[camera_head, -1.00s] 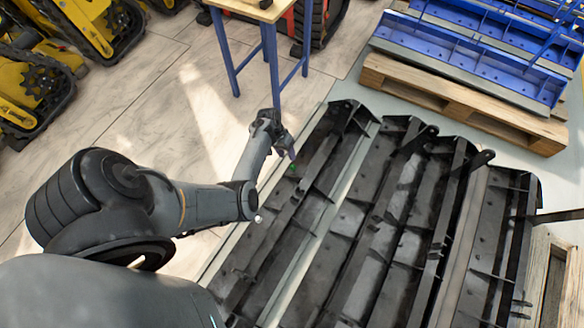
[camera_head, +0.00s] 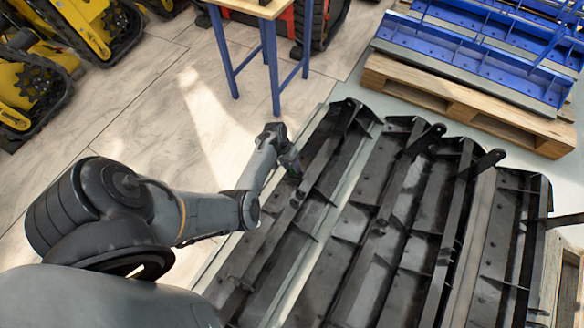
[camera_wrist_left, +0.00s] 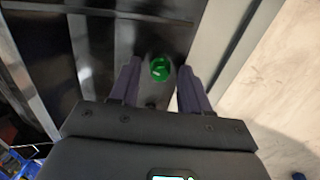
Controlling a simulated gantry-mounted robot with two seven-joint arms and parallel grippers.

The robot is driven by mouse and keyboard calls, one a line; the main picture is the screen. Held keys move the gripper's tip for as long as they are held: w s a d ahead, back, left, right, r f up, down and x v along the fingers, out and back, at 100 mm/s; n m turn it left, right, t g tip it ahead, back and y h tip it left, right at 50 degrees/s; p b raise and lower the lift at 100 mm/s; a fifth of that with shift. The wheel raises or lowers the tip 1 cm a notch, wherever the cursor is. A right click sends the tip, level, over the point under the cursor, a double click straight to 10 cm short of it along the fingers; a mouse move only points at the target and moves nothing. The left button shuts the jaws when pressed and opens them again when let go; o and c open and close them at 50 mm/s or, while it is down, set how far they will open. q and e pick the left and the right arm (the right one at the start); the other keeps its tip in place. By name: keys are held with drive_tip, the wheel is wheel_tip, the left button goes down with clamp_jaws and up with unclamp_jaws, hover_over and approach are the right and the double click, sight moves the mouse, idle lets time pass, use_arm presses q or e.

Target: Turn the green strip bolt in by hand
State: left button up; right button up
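The green strip bolt (camera_wrist_left: 160,68) shows in the left wrist view as a small round green head on a dark metal strip. It lies between my left gripper's two fingertips in that picture, with a gap on each side. My left gripper (camera_wrist_left: 159,66) is open, and I see nothing held in it. In the head view my left gripper (camera_head: 293,172) points down at the left black strip (camera_head: 262,240), close to its surface. The bolt is mostly or wholly hidden behind the gripper there. My right gripper is not in view.
More black ribbed strips (camera_head: 405,185) with upright lugs lie to the right. A wooden pallet (camera_head: 470,105) with blue strips stands at the back right. A blue-legged table (camera_head: 270,65) stands behind. Pale floor (camera_head: 150,125) is clear on the left.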

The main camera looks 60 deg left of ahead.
use_arm(q)
clamp_jaws()
drive_tip(key=shift+s+r+m+p, duration=0.1)
drive_tip(key=shift+r+m+p, duration=0.05)
drive_tip(key=shift+m+p, duration=0.55)
drive_tip(key=m+p, duration=0.1)
drive_tip(key=m, duration=0.3)
drive_tip(key=shift+a, duration=0.1)
drive_tip(key=m, duration=0.4)
drive_tip(key=shift+m, duration=0.3)
